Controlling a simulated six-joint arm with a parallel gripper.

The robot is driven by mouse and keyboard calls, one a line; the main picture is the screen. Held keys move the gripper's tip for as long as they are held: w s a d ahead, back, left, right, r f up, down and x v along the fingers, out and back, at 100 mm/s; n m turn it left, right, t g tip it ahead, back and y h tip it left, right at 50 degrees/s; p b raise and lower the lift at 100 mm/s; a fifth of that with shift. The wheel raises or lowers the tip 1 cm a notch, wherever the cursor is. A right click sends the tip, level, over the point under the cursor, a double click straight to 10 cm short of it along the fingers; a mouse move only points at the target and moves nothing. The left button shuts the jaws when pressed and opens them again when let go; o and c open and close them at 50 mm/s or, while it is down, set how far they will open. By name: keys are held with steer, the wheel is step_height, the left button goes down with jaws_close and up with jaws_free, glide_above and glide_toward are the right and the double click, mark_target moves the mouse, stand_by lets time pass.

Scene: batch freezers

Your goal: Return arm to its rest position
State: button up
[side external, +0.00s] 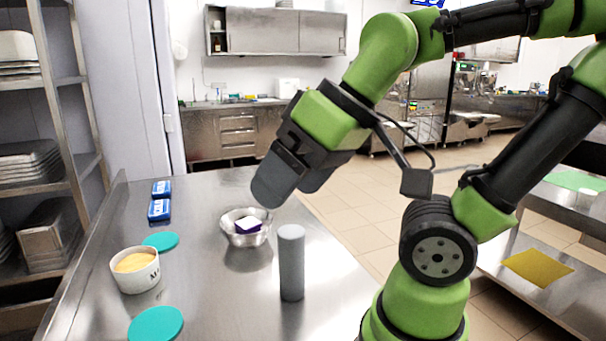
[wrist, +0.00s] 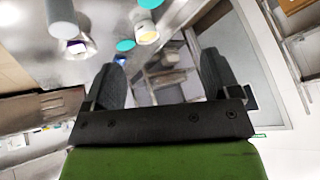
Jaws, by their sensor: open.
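My gripper (side external: 290,182) is raised above the steel table (side external: 205,300), above and to the right of a metal bowl (side external: 232,236). In the wrist view its two dark fingers (wrist: 160,85) stand wide apart with nothing between them. The bowl holds a dark purple and white item (side external: 248,225); the bowl also shows in the wrist view (wrist: 86,47). A grey cylinder (side external: 291,262) stands upright on the table below my gripper, apart from it.
A white ramekin (side external: 137,278) with yellow contents stands at the left between two teal discs (side external: 155,325) (side external: 161,241). Two blue-and-white boxes (side external: 159,209) (side external: 162,188) lie farther back. A shelf rack (side external: 72,130) stands on the left. The air around my gripper looks clear.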

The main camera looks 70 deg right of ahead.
steer(key=m, duration=0.1)
steer(key=s+m, duration=0.1)
steer(key=shift+r+m+t, duration=0.25)
steer(key=shift+m+t, duration=0.05)
steer(key=shift+m, duration=0.1)
stand_by(0.9)
